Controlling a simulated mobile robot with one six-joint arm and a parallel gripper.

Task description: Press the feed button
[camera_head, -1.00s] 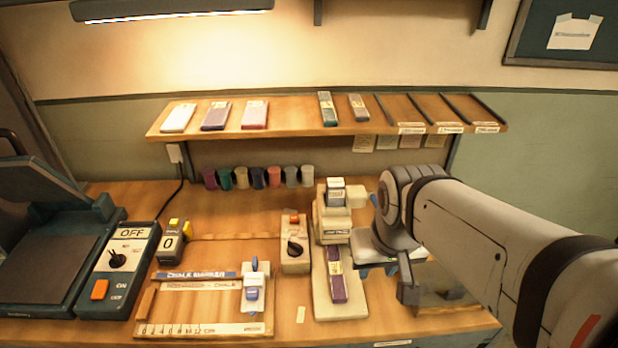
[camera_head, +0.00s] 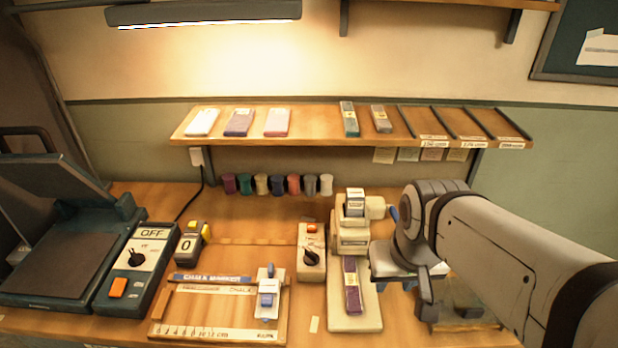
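No label reading "feed" is legible. A small cream box (camera_head: 312,259) at the middle of the bench has an orange button (camera_head: 311,229) on top and a black knob below it. A larger dark control box (camera_head: 135,269) on the left has an OFF display, a black knob and a bigger orange button (camera_head: 118,287) beside the word ON. My gripper (camera_head: 426,300) points down at the right, beside the cream stamping device (camera_head: 349,235) and apart from both buttons. Its fingers are seen edge-on, so their opening is unclear.
A purple strip (camera_head: 352,285) lies on the device's base. A dark flat press (camera_head: 60,250) stands far left. A counter reading 0 (camera_head: 187,245) and a marking board (camera_head: 215,333) lie between. Several coloured cups and a shelf (camera_head: 300,137) are behind.

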